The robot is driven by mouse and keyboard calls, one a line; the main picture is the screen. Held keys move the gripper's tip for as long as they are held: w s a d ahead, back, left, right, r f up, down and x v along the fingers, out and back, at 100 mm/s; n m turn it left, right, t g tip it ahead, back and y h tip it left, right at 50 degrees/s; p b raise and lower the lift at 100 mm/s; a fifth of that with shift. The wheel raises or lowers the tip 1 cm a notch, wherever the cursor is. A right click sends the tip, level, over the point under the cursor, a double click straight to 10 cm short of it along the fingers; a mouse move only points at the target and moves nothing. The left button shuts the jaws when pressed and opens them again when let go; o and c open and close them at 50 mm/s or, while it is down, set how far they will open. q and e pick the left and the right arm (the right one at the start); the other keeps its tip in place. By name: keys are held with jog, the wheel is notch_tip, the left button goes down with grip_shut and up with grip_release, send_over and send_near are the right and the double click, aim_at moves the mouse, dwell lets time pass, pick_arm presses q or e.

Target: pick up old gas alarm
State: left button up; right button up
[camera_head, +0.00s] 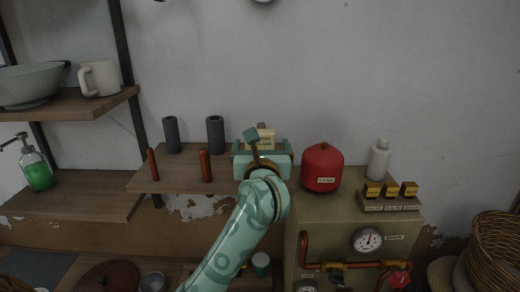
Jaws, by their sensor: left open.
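A small cream box (266,137), which looks like the old gas alarm, shows behind my left gripper (262,148). It stands near the right end of the middle wooden shelf (185,181), and its lower part is hidden by the gripper. My left gripper is open, with one finger on each side of the box as seen from here. I cannot tell whether the fingers reach around it or are still in front of it. My right gripper is not in view.
A red vessel (322,168) stands close right of the gripper on a beige cabinet (345,205), with a white bottle (379,161) and small yellow blocks (391,190). Dark cylinders (215,134) and red-brown rods (205,165) stand on the shelf to the left.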

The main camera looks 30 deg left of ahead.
pick_arm(q)
jog(key=x, duration=0.2)
jog(key=p+x, duration=0.1)
jog(key=x, duration=0.1)
jog(key=shift+s+a+r, duration=0.15)
jog(key=shift+a+r, duration=0.05)
jog(key=shift+w+a+f, duration=0.15)
jog(key=shift+w, duration=0.1)
jog(key=shift+s, duration=0.15)
jog(key=c, duration=1.2)
jog(key=shift+o, duration=0.2)
